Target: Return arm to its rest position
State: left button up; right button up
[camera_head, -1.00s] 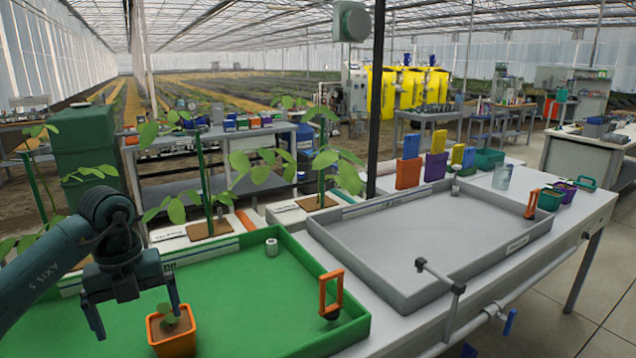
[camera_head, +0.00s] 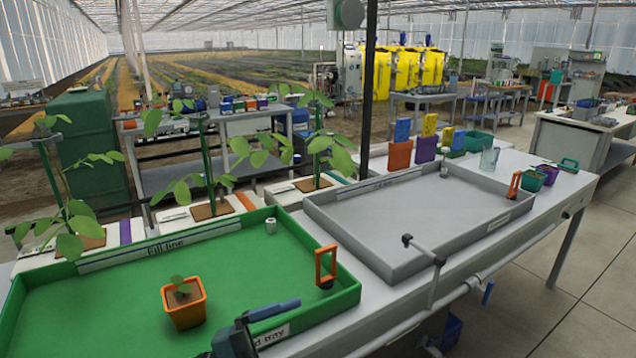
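A dark blue-grey part of my arm, apparently my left gripper (camera_head: 262,318), shows low in the picture, in front of the tray's front wall. It covers part of the tray's label. It is clear of the pot, to its right and nearer to me. My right gripper is not in view.
An orange-framed piece (camera_head: 326,265) and a small white cylinder (camera_head: 270,226) are in the green tray. A bent grey pipe (camera_head: 436,270) stands at the bench's front edge. Tall plants (camera_head: 205,165) stand behind the trays.

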pick_arm(q)
jog(key=a+f+n+t+y+p, duration=0.2)
jog(key=a+f+n+t+y, duration=0.5)
jog(key=n+t+y, duration=0.8)
jog(key=s+a+f+n+g+y+p, duration=0.1)
jog(key=s+a+f+n+g, duration=0.3)
jog(key=s+f+n+g, duration=0.4)
jog(key=s+f+g, duration=0.1)
jog(key=s+f, duration=0.2)
jog(key=f, duration=0.2)
jog(key=shift+s+n+g, duration=0.3)
jog(key=shift+s+n, duration=0.05)
jog(key=shift+n, duration=0.05)
